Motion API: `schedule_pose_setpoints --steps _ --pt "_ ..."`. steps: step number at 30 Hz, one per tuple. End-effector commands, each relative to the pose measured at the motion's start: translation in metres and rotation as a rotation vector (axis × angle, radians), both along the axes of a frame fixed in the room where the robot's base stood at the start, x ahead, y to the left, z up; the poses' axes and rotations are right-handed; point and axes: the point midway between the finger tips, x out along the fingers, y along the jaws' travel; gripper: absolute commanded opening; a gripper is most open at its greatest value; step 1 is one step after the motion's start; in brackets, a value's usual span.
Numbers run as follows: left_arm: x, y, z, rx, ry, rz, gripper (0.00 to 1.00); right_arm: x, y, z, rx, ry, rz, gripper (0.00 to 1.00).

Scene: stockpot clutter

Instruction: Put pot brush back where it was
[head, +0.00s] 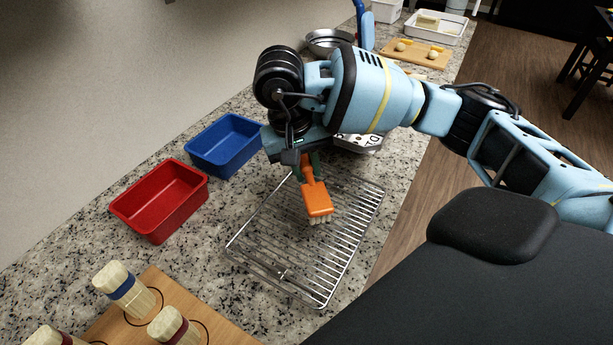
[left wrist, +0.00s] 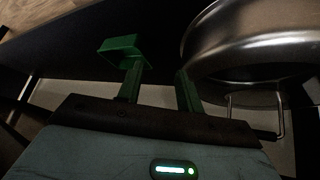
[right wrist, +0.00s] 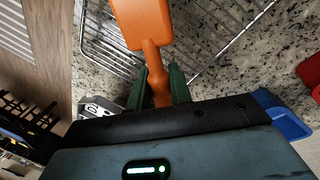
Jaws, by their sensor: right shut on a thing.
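The pot brush (head: 317,199) has an orange handle and block with pale bristles facing down. My right gripper (head: 307,163) is shut on its handle and holds it over the wire rack (head: 262,256); whether the bristles touch the rack I cannot tell. In the right wrist view the orange handle (right wrist: 162,91) sits between the green fingers, and the block reaches over the rack (right wrist: 205,42). My left gripper (left wrist: 158,75) shows only in the left wrist view, fingers apart with nothing between them. A steel pot (left wrist: 255,45) with a wire handle is close beside it.
A red bin (head: 160,205) and a blue bin (head: 225,147) stand left of the rack. A wooden board (head: 150,315) holds several pale cylinders with coloured bands at the front. A metal box grater (head: 358,143) is behind the rack. A steel bowl (head: 328,42) stands further back.

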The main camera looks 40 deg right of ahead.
Motion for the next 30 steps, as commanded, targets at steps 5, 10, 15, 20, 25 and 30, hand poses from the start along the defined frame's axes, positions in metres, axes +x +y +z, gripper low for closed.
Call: schedule_pose_setpoints --steps 5,10,15,20,25,30 --pt "0.003 0.0 0.004 0.0 -0.007 0.0 0.36 0.002 -0.003 -0.023 -0.002 0.001 -0.001 0.0" --pt "0.003 0.0 0.005 0.0 -0.008 0.0 0.36 0.002 -0.003 -0.035 0.0 -0.002 -0.001 0.0" --pt "0.001 0.0 0.003 0.001 -0.004 0.0 0.36 0.002 -0.003 -0.035 -0.001 -0.002 -0.001 0.0" --pt "-0.002 0.0 0.0 0.0 0.002 0.0 0.36 0.002 -0.003 -0.039 0.0 -0.001 -0.001 0.0" --pt "-0.001 0.0 0.001 0.0 0.002 0.0 0.36 0.002 -0.003 -0.038 0.0 -0.001 -0.001 0.4" --pt "-0.001 0.0 0.001 0.001 0.003 0.0 0.36 0.002 -0.003 -0.038 0.0 -0.001 -0.001 0.43"
